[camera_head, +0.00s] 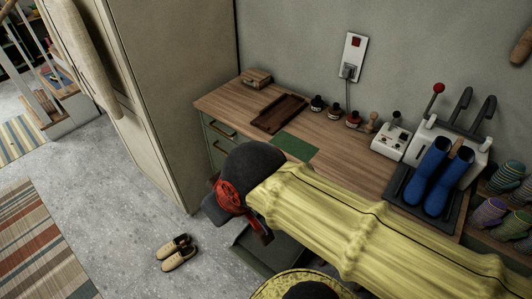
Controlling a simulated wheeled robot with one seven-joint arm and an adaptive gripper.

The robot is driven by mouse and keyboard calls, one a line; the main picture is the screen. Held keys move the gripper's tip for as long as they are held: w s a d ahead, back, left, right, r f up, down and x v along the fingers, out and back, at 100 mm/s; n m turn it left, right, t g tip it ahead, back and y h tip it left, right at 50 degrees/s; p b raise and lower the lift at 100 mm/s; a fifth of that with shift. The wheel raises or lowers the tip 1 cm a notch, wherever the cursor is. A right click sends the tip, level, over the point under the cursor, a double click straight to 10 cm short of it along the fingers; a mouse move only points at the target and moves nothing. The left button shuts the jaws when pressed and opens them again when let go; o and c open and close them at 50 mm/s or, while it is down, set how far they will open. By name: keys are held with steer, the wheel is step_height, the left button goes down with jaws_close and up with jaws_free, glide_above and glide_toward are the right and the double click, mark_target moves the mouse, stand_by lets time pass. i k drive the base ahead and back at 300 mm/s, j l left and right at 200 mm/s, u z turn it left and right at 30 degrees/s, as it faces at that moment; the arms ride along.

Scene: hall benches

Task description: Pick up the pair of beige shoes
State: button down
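The pair of beige shoes (175,253) sits on the grey floor at the lower left of the middle, two low shoes side by side with dark openings. They are fully in view and nothing touches them. My gripper (240,212) is at the end of my yellow-sleeved arm, with a dark grey wrist and red parts. It is above and to the right of the shoes in the picture, apart from them, near the front of the wooden bench. Its fingertips are mostly hidden, so I cannot tell whether it is open.
The wooden bench (345,157) carries a brown tray (280,113), a green mat (295,146), stamps and blue boots (447,176). A tall beige cabinet (182,90) stands left of it. Striped rugs (38,245) lie at left. The floor around the shoes is clear.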

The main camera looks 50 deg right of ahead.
mark_target(175, 251)
steer(key=j+z, duration=0.1)
steer(key=z, duration=0.3)
steer(key=j+z, duration=0.1)
steer(key=z, duration=0.3)
steer(key=i+j+z, duration=0.1)
steer(key=z, duration=0.3)
steer(key=j+z, duration=0.1)
steer(key=z, duration=0.35)
steer(key=k+j+z, duration=0.1)
steer(key=j+z, duration=0.15)
steer(key=j, duration=0.2)
steer(key=k+j+z, duration=0.2)
steer(key=j, duration=0.25)
steer(key=k+j+z, duration=0.25)
steer(key=j, duration=0.2)
steer(key=k+j+z, duration=0.1)
steer(key=j+z, duration=0.15)
steer(key=j, duration=0.15)
steer(key=k+j+z, duration=0.2)
steer(key=k+j, duration=0.35)
steer(key=j, duration=0.15)
steer(key=k+j, duration=0.35)
steer(key=j, duration=0.15)
